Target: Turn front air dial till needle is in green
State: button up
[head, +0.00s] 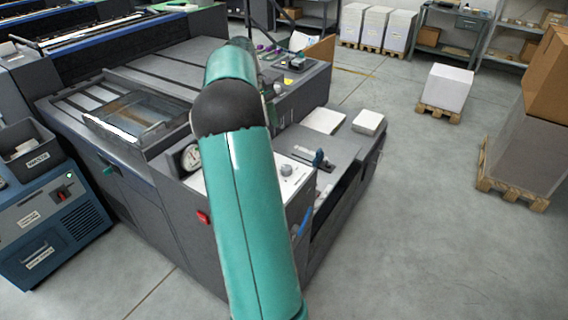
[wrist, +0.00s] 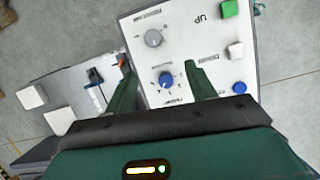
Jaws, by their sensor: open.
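The white control panel (wrist: 200,52) fills the upper middle of the wrist view. It carries a grey dial (wrist: 153,38) and a blue dial (wrist: 166,79); their labels are too small to read. My gripper (wrist: 159,70) is open and empty, its green fingers on either side of the blue dial in the picture. I cannot tell how far above the panel they are. In the head view a round white gauge (head: 190,157) sits left of my arm; its needle and any green band are too small to read. The grey dial (head: 287,170) shows right of my arm, which hides my gripper and the blue dial.
Green (wrist: 229,8), white (wrist: 235,50) and blue (wrist: 239,87) buttons line the panel's right side. A red button (head: 203,217) is on the machine's front face. A lower shelf with paper stacks (head: 325,120) lies to the right.

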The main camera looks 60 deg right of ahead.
aim_at(286, 167)
jog(key=x, duration=0.5)
jog(key=d+x, duration=0.1)
jog(key=x, duration=0.4)
jog(key=s+x, duration=0.1)
jog(key=x, duration=0.4)
jog(key=shift+w+d+r, duration=0.1)
jog(key=shift+d+r, duration=0.1)
jog(key=shift+d, duration=0.05)
jog(key=c, duration=1)
